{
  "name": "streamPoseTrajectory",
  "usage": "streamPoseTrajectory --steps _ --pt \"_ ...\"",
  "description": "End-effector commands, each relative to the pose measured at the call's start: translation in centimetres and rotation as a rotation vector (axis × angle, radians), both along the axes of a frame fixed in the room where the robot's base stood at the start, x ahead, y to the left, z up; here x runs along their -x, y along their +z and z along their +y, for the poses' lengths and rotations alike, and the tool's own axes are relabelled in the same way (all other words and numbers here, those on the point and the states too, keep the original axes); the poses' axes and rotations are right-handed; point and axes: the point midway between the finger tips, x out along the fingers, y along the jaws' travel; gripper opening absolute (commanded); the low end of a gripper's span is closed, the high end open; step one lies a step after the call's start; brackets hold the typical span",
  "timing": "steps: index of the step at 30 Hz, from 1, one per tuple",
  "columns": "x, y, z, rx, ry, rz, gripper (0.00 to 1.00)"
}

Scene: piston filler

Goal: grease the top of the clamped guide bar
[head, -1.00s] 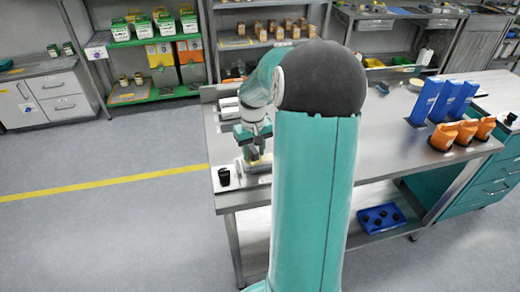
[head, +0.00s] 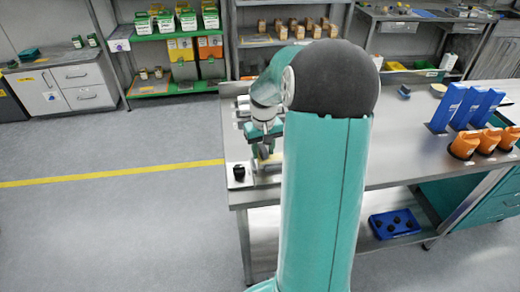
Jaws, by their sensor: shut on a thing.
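My gripper (head: 264,152) is at the left end of the steel workbench (head: 398,158), partly hidden by my own arm. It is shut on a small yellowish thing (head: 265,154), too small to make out. Just below it a low pale fixture (head: 268,178) lies on the bench near its front left corner, with a black round knob (head: 239,172) to its left. The guide bar cannot be told apart from the fixture at this size. I cannot tell whether the held thing touches it.
Blue upright holders (head: 468,110) and orange containers (head: 487,141) stand at the bench's right. A blue tray (head: 394,224) with black parts is on the lower shelf. The bench middle is mostly clear. Shelves (head: 170,45) and a grey cabinet (head: 68,85) line the back wall.

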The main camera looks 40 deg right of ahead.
Motion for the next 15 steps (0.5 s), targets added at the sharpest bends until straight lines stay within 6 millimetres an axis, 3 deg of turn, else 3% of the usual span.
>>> streamPoseTrajectory --steps 15 --pt "1.7 -0.2 -2.6 -0.001 -0.002 0.004 0.21"
